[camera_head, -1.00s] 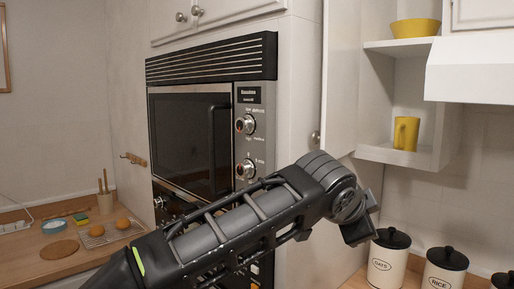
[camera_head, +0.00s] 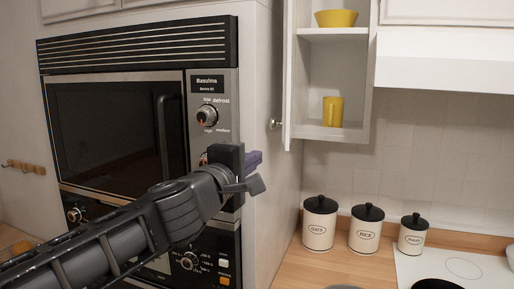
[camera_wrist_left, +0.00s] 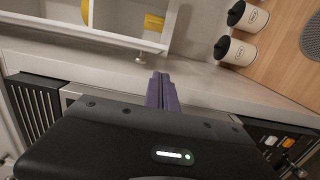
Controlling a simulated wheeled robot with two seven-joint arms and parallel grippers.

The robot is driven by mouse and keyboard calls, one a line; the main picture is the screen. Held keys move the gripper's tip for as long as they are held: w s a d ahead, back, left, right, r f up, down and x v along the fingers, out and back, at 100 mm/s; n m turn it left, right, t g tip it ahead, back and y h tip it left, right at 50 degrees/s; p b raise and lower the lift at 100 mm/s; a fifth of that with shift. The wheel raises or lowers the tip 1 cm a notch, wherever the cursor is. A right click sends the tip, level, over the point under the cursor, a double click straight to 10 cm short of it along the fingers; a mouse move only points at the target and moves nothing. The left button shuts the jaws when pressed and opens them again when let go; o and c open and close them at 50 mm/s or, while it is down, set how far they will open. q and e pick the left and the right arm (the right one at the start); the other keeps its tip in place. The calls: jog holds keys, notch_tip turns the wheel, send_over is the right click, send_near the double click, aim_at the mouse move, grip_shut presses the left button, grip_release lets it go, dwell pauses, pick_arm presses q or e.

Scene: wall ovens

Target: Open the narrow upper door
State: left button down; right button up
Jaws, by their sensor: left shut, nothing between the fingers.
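The narrow upper door (camera_head: 289,75) is white and stands open, seen nearly edge-on at the left side of the shelf cabinet (camera_head: 368,70). Its small round knob (camera_head: 275,124) is on the left face, near the bottom; a knob also shows in the left wrist view (camera_wrist_left: 139,58). My left gripper (camera_head: 256,160) has purple fingers, shut and empty. It is in front of the oven's right edge, below and left of the knob and apart from it. The fingers also show in the left wrist view (camera_wrist_left: 161,91). My right gripper is out of view.
The wall oven (camera_head: 120,130) stands left, behind my arm. The open shelves hold a yellow bowl (camera_head: 336,18) and a yellow mug (camera_head: 333,111). Canisters (camera_head: 319,222) stand on the wooden counter (camera_head: 295,262) below. A white range hood (camera_head: 445,62) is at right.

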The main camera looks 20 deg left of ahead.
pick_arm(q)
jog(key=w+d, duration=0.1)
jog(key=w, duration=0.9)
jog(key=shift+d+b, duration=0.2)
jog(key=shift+b, duration=0.1)
